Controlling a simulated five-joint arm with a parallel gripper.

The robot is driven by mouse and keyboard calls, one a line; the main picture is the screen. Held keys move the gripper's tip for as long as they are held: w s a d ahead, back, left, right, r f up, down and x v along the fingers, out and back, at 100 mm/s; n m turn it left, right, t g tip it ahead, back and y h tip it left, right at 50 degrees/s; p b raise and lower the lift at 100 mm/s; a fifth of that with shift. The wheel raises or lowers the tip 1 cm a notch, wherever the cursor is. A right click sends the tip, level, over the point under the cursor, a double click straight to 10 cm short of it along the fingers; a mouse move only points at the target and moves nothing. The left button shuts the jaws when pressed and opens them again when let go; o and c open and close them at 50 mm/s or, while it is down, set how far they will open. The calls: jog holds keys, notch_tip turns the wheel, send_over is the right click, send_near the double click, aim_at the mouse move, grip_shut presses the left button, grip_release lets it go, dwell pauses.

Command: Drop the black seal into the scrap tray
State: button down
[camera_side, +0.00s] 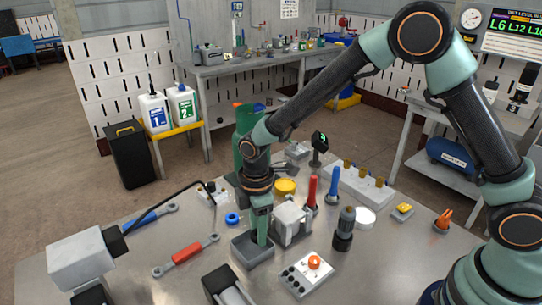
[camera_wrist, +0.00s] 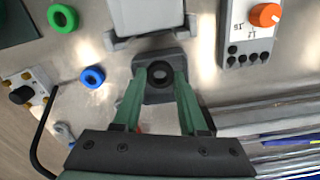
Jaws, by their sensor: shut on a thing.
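My gripper (camera_side: 262,243) points down over a small grey tray (camera_side: 241,257), the likely scrap tray. In the wrist view, my two green fingers (camera_wrist: 162,76) are shut on the black seal (camera_wrist: 159,84), a small dark ring. The grey tray (camera_wrist: 178,57) shows behind and below the seal there. The seal is hidden in the side view. I cannot tell its exact height above the tray floor.
A grey vise-like block (camera_side: 290,224) stands close to the tray's right. A box with an orange knob (camera_side: 315,263) sits nearer the front. A blue ring (camera_side: 232,218) lies behind the tray; a green ring (camera_wrist: 62,18) shows in the wrist view. Wrenches (camera_side: 186,253) lie left.

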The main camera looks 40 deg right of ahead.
jog(key=shift+c, duration=1.8)
grip_release()
notch_tip(320, 180, up, 12)
jog(key=shift+r, duration=0.1)
